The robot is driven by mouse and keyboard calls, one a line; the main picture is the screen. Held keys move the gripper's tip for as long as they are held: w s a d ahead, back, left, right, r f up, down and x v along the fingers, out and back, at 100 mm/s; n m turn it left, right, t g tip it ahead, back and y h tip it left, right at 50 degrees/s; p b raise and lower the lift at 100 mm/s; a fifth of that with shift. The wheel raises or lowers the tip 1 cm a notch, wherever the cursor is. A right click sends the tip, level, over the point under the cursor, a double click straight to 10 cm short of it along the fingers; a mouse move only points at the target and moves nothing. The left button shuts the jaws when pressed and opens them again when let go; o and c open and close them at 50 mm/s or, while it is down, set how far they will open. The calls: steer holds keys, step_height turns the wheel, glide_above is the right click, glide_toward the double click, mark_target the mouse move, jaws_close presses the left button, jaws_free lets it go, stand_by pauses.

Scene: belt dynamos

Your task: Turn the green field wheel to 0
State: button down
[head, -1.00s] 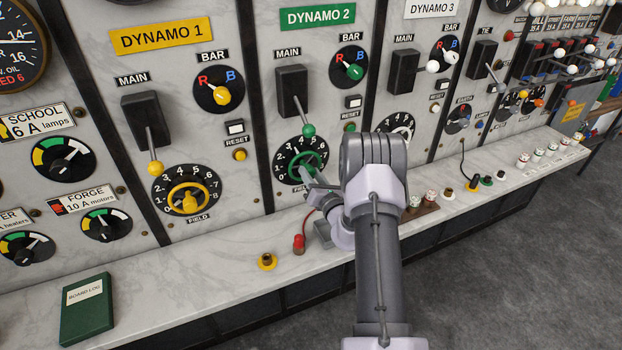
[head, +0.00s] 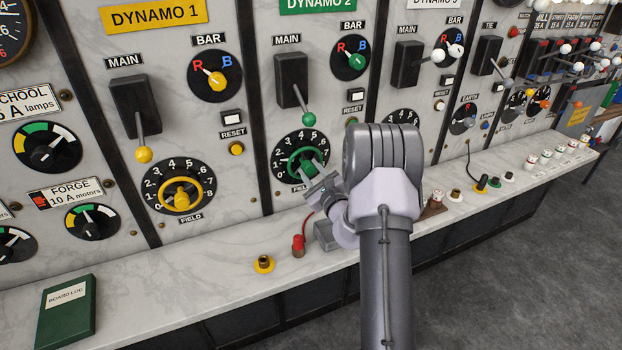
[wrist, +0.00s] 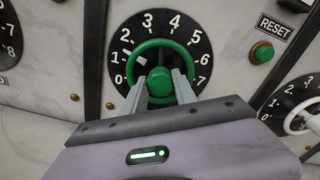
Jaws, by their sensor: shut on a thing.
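The green field wheel (wrist: 141,53) sits on a black round dial with white numbers, on the marble panel under the DYNAMO 2 plate; it also shows in the head view (head: 291,160). My gripper (wrist: 160,82) reaches in from below, its two grey fingers shut on the wheel's green middle knob, one on each side. A small white mark shows inside the ring at the left, near 1; its exact reading is hard to tell. In the head view my gripper (head: 309,172) and wrist hide the dial's lower right.
The DYNAMO 2 main lever with its green ball (head: 309,119) hangs just above the dial. The yellow field wheel (head: 181,195) is to the left.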

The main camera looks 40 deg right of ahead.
steer(key=n+b, duration=0.6)
steer(key=shift+f, duration=0.25)
steer(key=n+b, duration=0.3)
steer(key=shift+r, duration=0.15)
stand_by(0.4)
steer(key=c, duration=1)
jaws_free()
steer(key=v, duration=1.7)
steer(key=shift+s+a+p, duration=0.15)
steer(key=shift+p, duration=0.2)
steer(key=shift+a+r, duration=0.1)
steer(key=shift+r, duration=0.05)
